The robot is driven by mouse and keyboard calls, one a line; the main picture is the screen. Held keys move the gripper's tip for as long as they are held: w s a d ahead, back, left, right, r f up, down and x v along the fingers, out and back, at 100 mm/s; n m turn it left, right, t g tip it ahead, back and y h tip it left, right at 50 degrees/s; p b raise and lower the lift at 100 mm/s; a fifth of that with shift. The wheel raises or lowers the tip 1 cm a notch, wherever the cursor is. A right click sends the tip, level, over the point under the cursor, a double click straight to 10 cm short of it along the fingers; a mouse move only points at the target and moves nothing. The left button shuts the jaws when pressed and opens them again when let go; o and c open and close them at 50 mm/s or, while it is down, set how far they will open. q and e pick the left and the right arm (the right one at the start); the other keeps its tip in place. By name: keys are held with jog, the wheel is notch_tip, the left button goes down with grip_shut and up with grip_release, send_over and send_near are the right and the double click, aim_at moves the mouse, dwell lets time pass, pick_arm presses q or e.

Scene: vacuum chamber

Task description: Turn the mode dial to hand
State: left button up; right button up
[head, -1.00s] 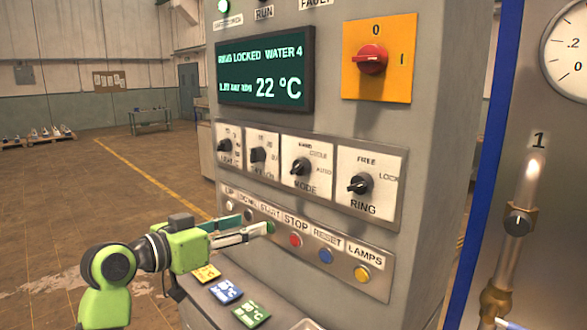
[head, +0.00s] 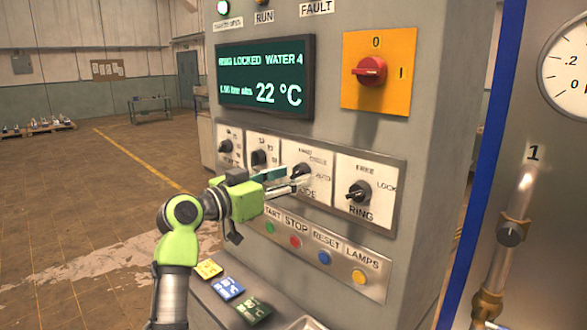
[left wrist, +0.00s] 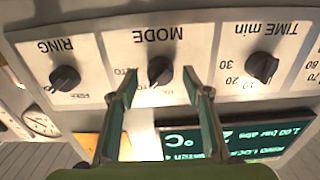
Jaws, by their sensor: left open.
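The mode dial (head: 300,171) is a black knob on a white plate in the row of dials on the grey cabinet. In the left wrist view the mode dial (left wrist: 160,70) appears upside down, with the word MODE beside it. My left gripper (head: 291,179) is open, its fingers pointing at the mode plate and covering part of its lettering. In the left wrist view the two fingertips (left wrist: 158,80) lie either side of the dial in the picture. I cannot tell whether they touch it. My right gripper is not in view.
The ring dial (head: 359,191) is right of the mode dial and the time dial (head: 259,157) is left. Buttons including a red one (head: 295,242) run below. A red switch (head: 370,70) and a display (head: 266,73) are above. Coloured cards (head: 228,288) lie on the ledge.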

pick_arm(q)
jog(key=shift+x, duration=0.85)
jog(key=c, duration=1.1)
